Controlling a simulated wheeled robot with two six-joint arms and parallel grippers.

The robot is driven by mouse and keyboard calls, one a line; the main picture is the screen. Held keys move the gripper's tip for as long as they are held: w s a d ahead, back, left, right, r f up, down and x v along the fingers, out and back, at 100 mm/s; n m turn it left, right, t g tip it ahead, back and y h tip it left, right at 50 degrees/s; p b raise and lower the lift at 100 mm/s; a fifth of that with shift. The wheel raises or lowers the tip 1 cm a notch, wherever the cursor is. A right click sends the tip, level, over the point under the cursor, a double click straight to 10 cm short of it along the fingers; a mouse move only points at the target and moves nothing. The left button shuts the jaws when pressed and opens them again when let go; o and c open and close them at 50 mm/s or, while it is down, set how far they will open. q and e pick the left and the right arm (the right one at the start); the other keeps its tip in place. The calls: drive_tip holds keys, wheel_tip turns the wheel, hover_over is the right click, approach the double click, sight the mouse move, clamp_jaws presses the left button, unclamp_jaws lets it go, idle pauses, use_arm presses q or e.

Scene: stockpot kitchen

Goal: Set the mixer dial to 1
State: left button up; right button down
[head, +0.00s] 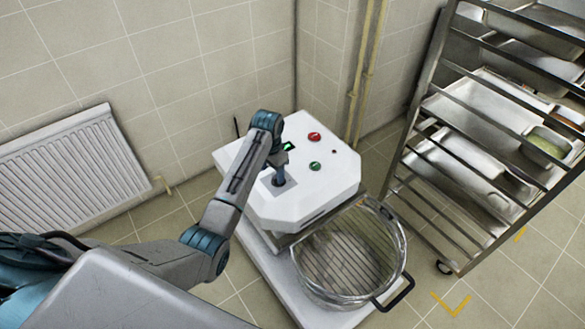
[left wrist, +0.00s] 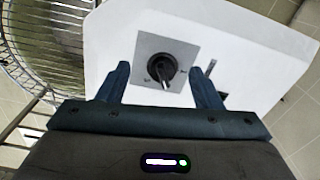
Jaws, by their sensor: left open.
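The white mixer (head: 318,180) stands in the middle of the head view, with a red button and a green button on its top. Its black dial (left wrist: 161,71) sits on a grey square plate (left wrist: 145,48) in the left wrist view. The dial's pointer is turned toward the bottom of that view; its markings are too small to read. My left gripper (left wrist: 162,82) is open, with one finger on each side of the dial and apart from it. In the head view the left gripper (head: 279,180) is over the plate and hides the dial. My right gripper is not seen.
A round wire guard over a bowl (head: 348,255) with a black handle is at the mixer's front. A metal rack with trays (head: 480,130) stands at the right. A radiator (head: 75,175) is on the left wall. Yellow pipes (head: 365,75) run up the corner behind the mixer.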

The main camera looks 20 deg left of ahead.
use_arm(q)
drive_tip(key=w+r, duration=0.1)
drive_tip(key=r, duration=0.1)
drive_tip(key=w+r, duration=0.1)
drive_tip(key=w, duration=0.1)
drive_tip(key=shift+d+r, duration=0.1)
drive_tip(key=shift+r, duration=0.3)
drive_tip(key=shift+w+d+m, duration=0.15)
drive_tip(key=shift+w+m, duration=0.15)
drive_tip(key=shift+w, duration=0.05)
wheel_tip(320, 180, down, 10)
drive_tip(key=shift+s+f+p, duration=0.1)
drive_tip(key=shift+f+p, duration=0.05)
drive_tip(key=shift+p, duration=0.65)
drive_tip(key=shift+c, duration=0.2)
drive_tip(key=c, duration=0.9)
